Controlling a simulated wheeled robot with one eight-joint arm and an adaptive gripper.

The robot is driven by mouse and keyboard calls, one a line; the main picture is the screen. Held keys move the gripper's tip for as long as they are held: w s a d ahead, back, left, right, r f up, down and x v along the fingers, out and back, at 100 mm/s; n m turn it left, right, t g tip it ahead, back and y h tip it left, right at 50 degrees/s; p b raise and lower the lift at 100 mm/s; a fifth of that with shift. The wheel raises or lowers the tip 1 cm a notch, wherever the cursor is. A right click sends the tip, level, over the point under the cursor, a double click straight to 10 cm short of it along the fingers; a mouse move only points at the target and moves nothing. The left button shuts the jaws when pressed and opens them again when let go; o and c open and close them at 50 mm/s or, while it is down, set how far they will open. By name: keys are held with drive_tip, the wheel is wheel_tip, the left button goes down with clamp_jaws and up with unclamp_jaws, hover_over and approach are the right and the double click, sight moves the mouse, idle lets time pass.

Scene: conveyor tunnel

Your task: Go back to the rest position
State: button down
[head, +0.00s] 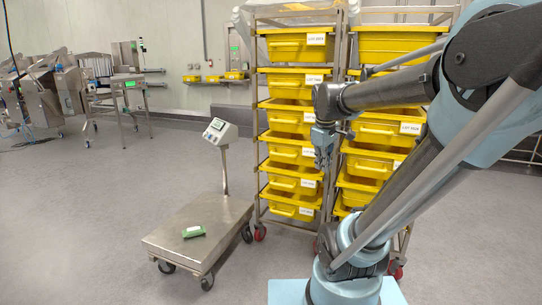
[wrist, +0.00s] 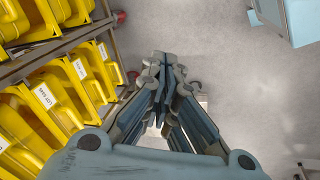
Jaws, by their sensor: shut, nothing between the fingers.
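My gripper (head: 322,163) hangs pointing down in front of the left rack of yellow bins in the head view. In the wrist view my gripper (wrist: 163,75) has its fingers together, with nothing held between them. A small green object (head: 193,231) with a light top lies on the steel platform of the floor scale (head: 222,218), to the left of and below my gripper. It is well apart from the gripper.
A left rack (head: 258,130) and a right rack hold several yellow bins (head: 292,173) with lot labels, close behind my gripper. The scale's display (head: 220,131) stands on a post. Steel machines (head: 110,95) are at the far left. The grey floor (head: 80,210) at left is clear.

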drive_tip(key=s+d+f+m, duration=0.1)
drive_tip(key=s+f+m, duration=0.8)
drive_tip(key=s+f, duration=0.4)
drive_tip(key=shift+s+f+g+y, duration=0.3)
drive_tip(key=shift+s+f+y, duration=0.1)
drive_tip(key=shift+s, duration=0.45)
drive_tip(key=shift+d, duration=0.1)
drive_tip(key=shift+w+f, duration=0.15)
drive_tip(key=shift+w, duration=0.25)
